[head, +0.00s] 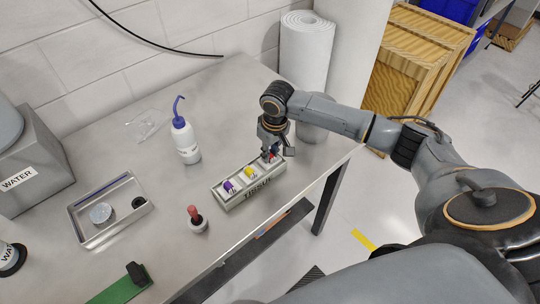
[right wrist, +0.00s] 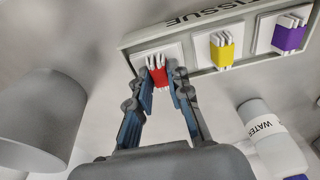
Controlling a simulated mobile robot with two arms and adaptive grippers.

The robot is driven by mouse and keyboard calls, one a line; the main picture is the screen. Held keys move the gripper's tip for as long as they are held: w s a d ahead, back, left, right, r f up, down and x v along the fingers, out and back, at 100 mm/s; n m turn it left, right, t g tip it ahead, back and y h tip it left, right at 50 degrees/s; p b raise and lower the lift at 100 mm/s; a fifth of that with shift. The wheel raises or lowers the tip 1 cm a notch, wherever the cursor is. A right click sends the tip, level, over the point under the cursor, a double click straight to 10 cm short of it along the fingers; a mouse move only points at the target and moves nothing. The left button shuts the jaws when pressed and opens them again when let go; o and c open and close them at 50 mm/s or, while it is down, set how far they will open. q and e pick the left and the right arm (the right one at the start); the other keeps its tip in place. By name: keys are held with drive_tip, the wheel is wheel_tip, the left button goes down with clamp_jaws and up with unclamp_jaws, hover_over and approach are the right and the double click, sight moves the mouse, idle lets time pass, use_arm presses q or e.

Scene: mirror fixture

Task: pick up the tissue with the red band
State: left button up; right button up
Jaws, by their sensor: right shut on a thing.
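The tissue with the red band (right wrist: 158,75) is a small white bundle wrapped in red, at one end of the tissue holder (right wrist: 150,40). My right gripper (right wrist: 163,86) is shut on it, with one finger on each side of the band. In the head view the right gripper (head: 271,150) reaches down over the right end of the holder (head: 232,203) and mostly hides the red band. I cannot tell whether the bundle is raised from its white square. Bundles with a yellow band (head: 249,173) and a purple band (head: 229,186) stand in the same holder. My left gripper is not in view.
A water wash bottle (head: 186,142) stands behind the holder. A red-topped dropper bottle (head: 196,220) stands in front-left. A metal tray (head: 82,233) holds a round disc. A white roll (head: 305,60) stands behind my right arm. The table's front edge lies close to the holder.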

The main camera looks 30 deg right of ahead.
drive_tip(key=shift+r+b, duration=0.3)
drive_tip(key=shift+r, duration=0.1)
drive_tip(key=s+a+r+b, duration=0.3)
drive_tip(key=s+a+r, duration=0.3)
drive_tip(key=s+r, duration=0.5)
drive_tip(key=shift+s+a+r, duration=0.25)
drive_tip(key=shift+s+a, duration=0.05)
drive_tip(key=shift+s, duration=0.4)
